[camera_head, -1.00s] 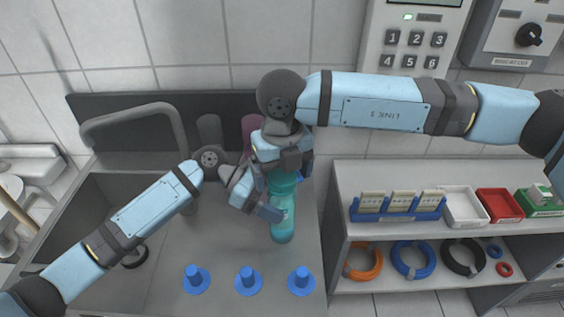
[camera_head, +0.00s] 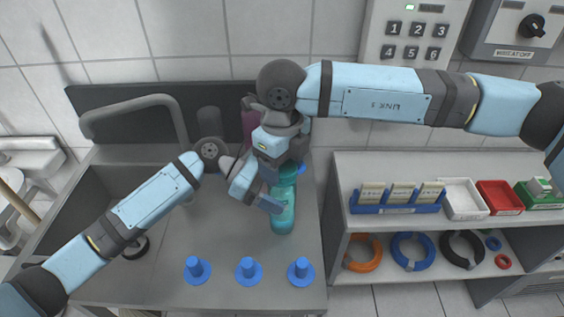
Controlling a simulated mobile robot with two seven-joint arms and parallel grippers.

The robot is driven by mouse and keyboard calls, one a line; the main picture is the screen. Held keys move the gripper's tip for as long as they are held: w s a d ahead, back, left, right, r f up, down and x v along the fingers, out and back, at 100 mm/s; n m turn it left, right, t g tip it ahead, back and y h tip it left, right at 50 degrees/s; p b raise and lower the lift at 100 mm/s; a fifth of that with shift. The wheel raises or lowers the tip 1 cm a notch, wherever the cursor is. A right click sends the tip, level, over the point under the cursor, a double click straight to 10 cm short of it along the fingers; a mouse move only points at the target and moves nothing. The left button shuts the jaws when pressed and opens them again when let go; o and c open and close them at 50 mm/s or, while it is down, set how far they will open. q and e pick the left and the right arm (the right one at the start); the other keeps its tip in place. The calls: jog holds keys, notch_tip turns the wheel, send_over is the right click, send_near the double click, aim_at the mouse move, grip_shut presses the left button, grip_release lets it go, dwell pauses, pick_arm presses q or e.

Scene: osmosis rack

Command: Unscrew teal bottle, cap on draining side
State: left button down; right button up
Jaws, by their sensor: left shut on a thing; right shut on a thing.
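The teal bottle (camera_head: 284,212) stands about upright over the grey draining side (camera_head: 225,262) of the sink unit. My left gripper (camera_head: 275,203) comes in from the left and is shut on the bottle's body. My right gripper (camera_head: 287,170) is above it, pointing down and shut at the bottle's top. The cap is hidden by my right gripper, so I cannot tell whether it is loose.
Three blue pegs (camera_head: 248,271) stand along the front of the draining side. The sink basin (camera_head: 125,205) and tap (camera_head: 140,104) are at left. A purple bottle (camera_head: 250,125) and a grey one (camera_head: 209,122) stand behind. A shelf (camera_head: 342,220) is at right.

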jog(key=n, duration=0.4)
jog(key=shift+w+n, duration=0.1)
jog(key=shift+n, duration=0.3)
jog(key=o, duration=1)
notch_tip(320, 180, up, 4)
jog(key=shift+r, duration=0.2)
jog(key=shift+c, duration=0.2)
notch_tip(320, 180, up, 2)
jog(key=m, duration=0.5)
jog(key=shift+m, duration=0.3)
jog(key=m, duration=0.2)
jog(key=r+m, duration=0.1)
jog(key=m, duration=0.1)
jog(key=shift+r, duration=0.2)
jog(key=shift+m, duration=0.4)
jog(key=shift+f, duration=3.95)
jog(key=shift+c, duration=0.4)
